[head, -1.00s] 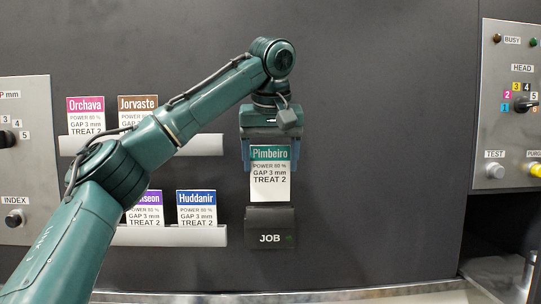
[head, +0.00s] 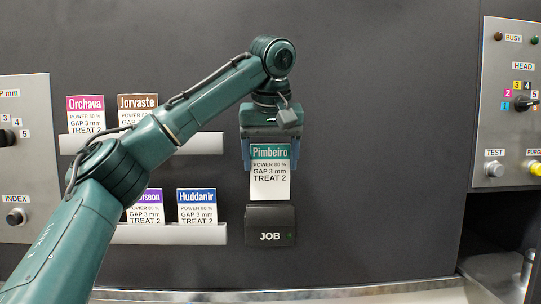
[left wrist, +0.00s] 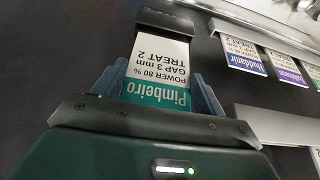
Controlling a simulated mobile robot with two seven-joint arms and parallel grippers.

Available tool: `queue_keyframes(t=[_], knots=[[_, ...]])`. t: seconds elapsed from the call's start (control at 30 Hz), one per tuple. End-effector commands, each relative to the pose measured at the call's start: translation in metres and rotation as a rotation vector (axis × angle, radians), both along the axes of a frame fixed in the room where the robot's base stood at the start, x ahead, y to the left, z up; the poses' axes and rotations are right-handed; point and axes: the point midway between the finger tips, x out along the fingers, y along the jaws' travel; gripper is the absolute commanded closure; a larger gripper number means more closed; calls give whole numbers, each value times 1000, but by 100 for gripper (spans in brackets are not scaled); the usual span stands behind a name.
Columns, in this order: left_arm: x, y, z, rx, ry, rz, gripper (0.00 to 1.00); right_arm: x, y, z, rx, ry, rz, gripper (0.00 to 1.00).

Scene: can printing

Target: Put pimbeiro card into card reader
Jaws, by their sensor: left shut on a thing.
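The white Pimbeiro card (head: 270,184) with a green header stands upright directly above the dark card reader (head: 269,215) marked JOB. Its lower edge meets the reader's top; how far it sits in the slot I cannot tell. My left gripper (head: 269,158) is shut on the card's upper part, with a blue finger at each side. In the left wrist view the card (left wrist: 157,62) runs from between the fingers (left wrist: 163,95) to the dark reader (left wrist: 165,22). A small green lamp glows beside JOB. My right gripper is not in view.
Left of the reader, an upper rack (head: 190,144) holds the Orchava (head: 85,112) and Jorvaste (head: 138,110) cards. A lower rack (head: 190,235) holds the Huddanir card (head: 197,207) and a partly hidden purple one. Control panels (head: 510,70) flank the dark wall, which is clear right of the reader.

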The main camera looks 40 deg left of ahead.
Motion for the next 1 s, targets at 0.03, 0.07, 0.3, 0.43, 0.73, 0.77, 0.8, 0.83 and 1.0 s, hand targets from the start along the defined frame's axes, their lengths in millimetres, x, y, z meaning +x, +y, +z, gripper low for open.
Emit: queue_keyframes(t=[0.03,0.07,0.3,0.43,0.73,0.77,0.8,0.83,1.0], knots=[[0,0,0,0,0,0,50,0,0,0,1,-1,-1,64],[0,0,0,0,0,0,50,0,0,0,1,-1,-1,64],[0,0,0,0,0,0,50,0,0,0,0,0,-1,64],[0,0,0,0,0,0,50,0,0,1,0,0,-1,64],[0,0,0,0,0,-1,50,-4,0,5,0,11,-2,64],[0,0,0,0,0,-1,50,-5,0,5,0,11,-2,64],[0,0,0,0,0,-1,50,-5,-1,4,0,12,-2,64],[0,0,0,0,0,-1,50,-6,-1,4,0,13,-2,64],[0,0,0,0,0,-1,50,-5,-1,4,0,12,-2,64]])
